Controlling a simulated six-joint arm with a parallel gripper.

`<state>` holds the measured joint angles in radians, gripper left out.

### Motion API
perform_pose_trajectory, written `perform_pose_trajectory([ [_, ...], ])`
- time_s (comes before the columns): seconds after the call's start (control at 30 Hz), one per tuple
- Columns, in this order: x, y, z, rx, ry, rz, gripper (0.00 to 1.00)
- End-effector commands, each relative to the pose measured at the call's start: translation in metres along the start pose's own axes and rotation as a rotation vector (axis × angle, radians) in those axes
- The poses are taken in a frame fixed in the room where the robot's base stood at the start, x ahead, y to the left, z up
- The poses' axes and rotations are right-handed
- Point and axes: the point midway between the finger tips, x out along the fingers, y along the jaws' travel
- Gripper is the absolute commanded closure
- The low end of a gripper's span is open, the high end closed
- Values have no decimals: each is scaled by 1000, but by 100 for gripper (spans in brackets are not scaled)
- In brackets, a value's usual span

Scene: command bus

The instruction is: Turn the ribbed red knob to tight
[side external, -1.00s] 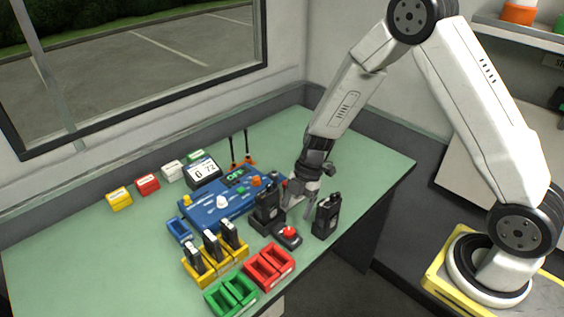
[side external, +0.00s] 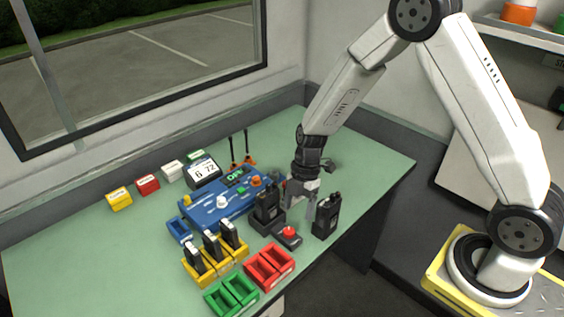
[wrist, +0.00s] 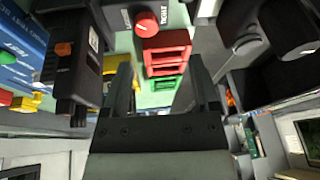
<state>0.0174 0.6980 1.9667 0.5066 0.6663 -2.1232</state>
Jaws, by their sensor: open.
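The ribbed red knob (side external: 289,231) sits on top of a small black box (side external: 287,241) near the front edge of the green table. In the wrist view the knob (wrist: 147,23) shows near the top, beside white lettering; one word looks like TIGHT, and the pointer is too small to read. My gripper (side external: 304,212) points down, just behind and to the right of the knob, apart from it. In the wrist view my gripper (wrist: 160,68) has its two fingers spread with nothing between them.
Black radios stand close on both sides of my gripper: one (side external: 267,203) at left, one (side external: 326,215) at right. A blue console (side external: 217,208) lies behind left. Red trays (side external: 269,268), green trays (side external: 231,295) and yellow holders (side external: 214,257) are at front left. The table's back right is clear.

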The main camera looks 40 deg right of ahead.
Motion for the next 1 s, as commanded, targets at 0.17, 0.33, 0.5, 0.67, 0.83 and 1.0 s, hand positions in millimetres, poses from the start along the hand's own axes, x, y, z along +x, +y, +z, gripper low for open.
perform_pose_trajectory([
  [0.17,8,-7,-12,3,-108,-72,22],
  [0.33,13,-12,-19,14,-238,-113,22],
  [0.5,16,-12,-27,21,-376,-116,22],
  [0.67,17,-8,-35,24,-505,-80,22],
  [0.83,16,0,-46,21,-620,-10,22],
  [1.0,15,7,-54,19,-687,54,22],
])
